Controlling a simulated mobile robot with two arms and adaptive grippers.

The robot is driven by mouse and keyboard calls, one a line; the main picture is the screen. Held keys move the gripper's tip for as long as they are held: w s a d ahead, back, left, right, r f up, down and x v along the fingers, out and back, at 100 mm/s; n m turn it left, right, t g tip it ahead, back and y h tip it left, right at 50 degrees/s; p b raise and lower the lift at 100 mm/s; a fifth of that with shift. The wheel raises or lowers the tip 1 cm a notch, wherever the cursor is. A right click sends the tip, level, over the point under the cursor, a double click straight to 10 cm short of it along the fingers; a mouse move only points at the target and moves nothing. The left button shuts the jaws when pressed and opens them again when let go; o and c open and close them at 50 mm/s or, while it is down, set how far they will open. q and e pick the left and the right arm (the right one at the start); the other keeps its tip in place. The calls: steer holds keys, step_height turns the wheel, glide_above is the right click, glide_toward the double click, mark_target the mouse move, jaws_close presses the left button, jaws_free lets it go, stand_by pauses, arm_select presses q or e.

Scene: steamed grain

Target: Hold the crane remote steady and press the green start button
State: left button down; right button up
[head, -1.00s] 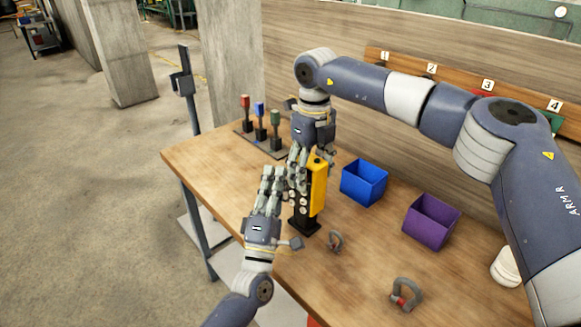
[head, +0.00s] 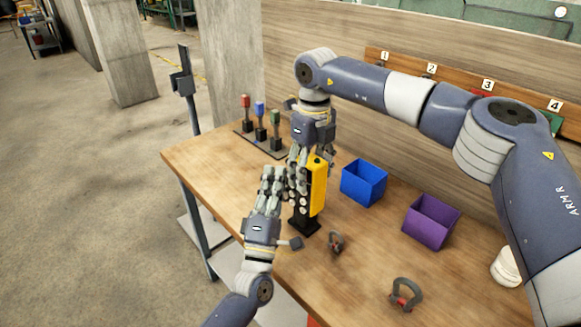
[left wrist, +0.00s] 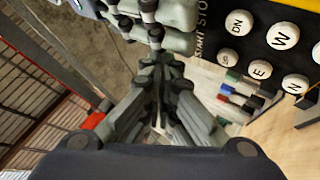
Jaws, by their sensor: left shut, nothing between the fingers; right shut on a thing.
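The crane remote (head: 317,190) is yellow with a black, buttoned front and stands upright on a black base on the table. My right gripper (head: 299,172) comes down from above and is shut on its upper part. My left gripper (head: 273,174) is shut and empty, its fingertips close to the left side of the remote's upper front. In the left wrist view the remote's black face (left wrist: 228,45) shows white round buttons and START and STOP lettering beside my left fingertips (left wrist: 163,68). The green start button cannot be made out; fingers cover that area. Contact cannot be told.
A blue bin (head: 364,183) and a purple bin (head: 431,222) stand right of the remote. Two shackles (head: 336,241) (head: 406,294) lie near the front. A rack with red, blue and green-topped pieces (head: 261,122) is at the back left. A white container (head: 507,267) stands far right.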

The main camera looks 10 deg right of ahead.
arm_select(q)
steer(key=shift+w+d, duration=0.3)
steer(key=shift+d, duration=0.05)
steer(key=shift+w+d, duration=0.35)
steer(key=shift+d, duration=0.3)
stand_by(1.2)
steer(key=shift+s, duration=0.1)
steer(key=shift+s+a, duration=0.7)
steer(key=shift+a, duration=0.05)
